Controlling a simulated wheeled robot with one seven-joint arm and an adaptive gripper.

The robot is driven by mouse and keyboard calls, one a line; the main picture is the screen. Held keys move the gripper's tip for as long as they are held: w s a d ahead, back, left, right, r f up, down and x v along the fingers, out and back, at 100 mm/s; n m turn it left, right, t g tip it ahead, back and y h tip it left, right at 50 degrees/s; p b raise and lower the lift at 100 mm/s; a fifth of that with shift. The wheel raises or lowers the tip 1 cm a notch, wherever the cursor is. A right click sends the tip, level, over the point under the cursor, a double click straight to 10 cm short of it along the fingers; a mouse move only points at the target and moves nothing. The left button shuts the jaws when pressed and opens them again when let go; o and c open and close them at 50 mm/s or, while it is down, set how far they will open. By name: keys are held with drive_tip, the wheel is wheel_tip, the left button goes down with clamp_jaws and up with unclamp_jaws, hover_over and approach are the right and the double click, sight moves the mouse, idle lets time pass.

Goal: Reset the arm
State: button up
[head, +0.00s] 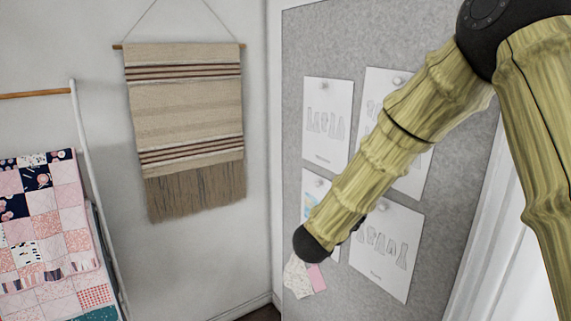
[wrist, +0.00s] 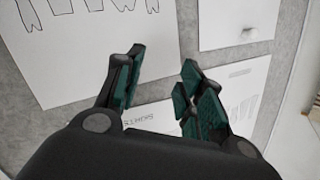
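My gripper (wrist: 160,92) shows in the wrist view with dark fingers and green pads. The fingers are apart, with nothing between them. Behind them is a grey pinboard with white pattern sheets. In the head view my arm, with a bamboo-like skin, reaches from the upper right down to the left in front of the pinboard (head: 305,40). My gripper cannot be made out in the head view.
Pattern sheets (head: 327,115) and fabric swatches (head: 316,277) are on the pinboard. A striped woven hanging (head: 185,110) is on the left wall. A patchwork quilt (head: 45,222) hangs on a white ladder rack (head: 95,190) at far left. Bare wall shows below the hanging.

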drive_tip(key=s+d+f+n+g+y+b, duration=0.1)
drive_tip(key=s+f+n+g+y+b, duration=0.15)
drive_tip(key=s+f, duration=0.75)
drive_tip(key=s+f+n+g+y+b, duration=0.1)
drive_tip(key=f+n+y, duration=0.15)
drive_tip(key=f, duration=1.55)
drive_tip(key=s+d+f+n+g+y+b, duration=0.1)
drive_tip(key=s+f+n+y+b, duration=0.15)
drive_tip(key=s+f, duration=0.7)
drive_tip(key=s+d+f+n+g+y+b, duration=0.1)
drive_tip(key=s+f+g, duration=0.3)
drive_tip(key=s+f, duration=0.7)
drive_tip(key=s+d+f+n+g+b, duration=0.1)
drive_tip(key=s+f+n+g+b, duration=0.1)
drive_tip(key=s+f, duration=1)
drive_tip(key=s+n+g, duration=0.1)
drive_tip(key=s+g, duration=0.1)
drive_tip(key=s, duration=0.5)
drive_tip(key=shift+d+g+y, duration=0.2)
drive_tip(key=shift+g+y, duration=0.15)
drive_tip(key=shift+w, duration=0.1)
